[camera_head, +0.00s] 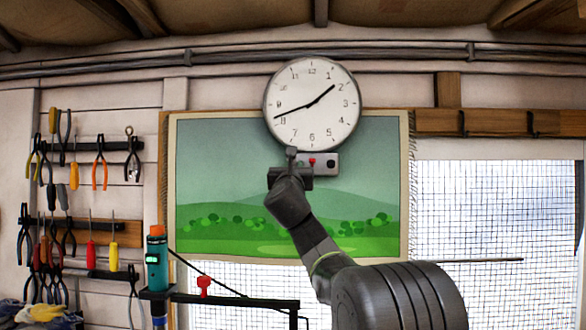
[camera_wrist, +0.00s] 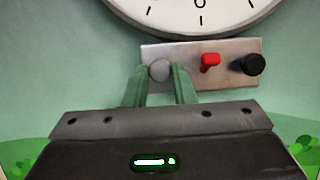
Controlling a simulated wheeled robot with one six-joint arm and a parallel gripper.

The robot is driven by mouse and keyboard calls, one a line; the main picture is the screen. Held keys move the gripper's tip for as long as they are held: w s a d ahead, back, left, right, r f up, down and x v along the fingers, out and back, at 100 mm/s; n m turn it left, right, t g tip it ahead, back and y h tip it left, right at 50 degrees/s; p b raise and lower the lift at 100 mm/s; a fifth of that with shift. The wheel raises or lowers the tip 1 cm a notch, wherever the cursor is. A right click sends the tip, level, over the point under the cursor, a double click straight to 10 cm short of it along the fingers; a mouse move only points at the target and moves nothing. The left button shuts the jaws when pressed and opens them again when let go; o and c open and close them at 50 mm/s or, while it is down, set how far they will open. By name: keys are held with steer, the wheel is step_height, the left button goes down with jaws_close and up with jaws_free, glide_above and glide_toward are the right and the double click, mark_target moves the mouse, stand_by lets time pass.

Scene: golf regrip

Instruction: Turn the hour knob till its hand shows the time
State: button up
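The round white clock (camera_head: 313,105) hangs on the wall; its short hand points between 1 and 2, nearer 2, and its long hand points between 8 and 9. Below it is a metal plate (camera_wrist: 215,50) with a grey knob (camera_wrist: 160,71), a red knob (camera_wrist: 209,62) and a black knob (camera_wrist: 250,64). My gripper (camera_wrist: 160,74) has its two green fingers on either side of the grey knob, close to its edges. I cannot tell whether they press on it. In the head view my gripper (camera_head: 291,155) covers the plate's left end. I see no label saying which knob is the hour knob.
A green landscape picture (camera_head: 220,160) hangs behind the plate. Tools hang on the wall at the left. A teal bottle with an orange cap (camera_head: 156,260) and a red object (camera_head: 204,286) stand on a black shelf at the lower left. A meshed window (camera_head: 500,210) is at the right.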

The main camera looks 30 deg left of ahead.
steer(key=shift+c, duration=0.7)
steer(key=m+h, duration=0.1)
steer(key=m, duration=0.2)
steer(key=m+t+h, duration=0.1)
steer(key=m+h, duration=0.1)
steer(key=m, duration=0.2)
steer(key=shift+s+a+h, duration=0.1)
steer(key=shift+a+h, duration=0.05)
steer(key=shift+h, duration=0.15)
steer(key=o, duration=1)
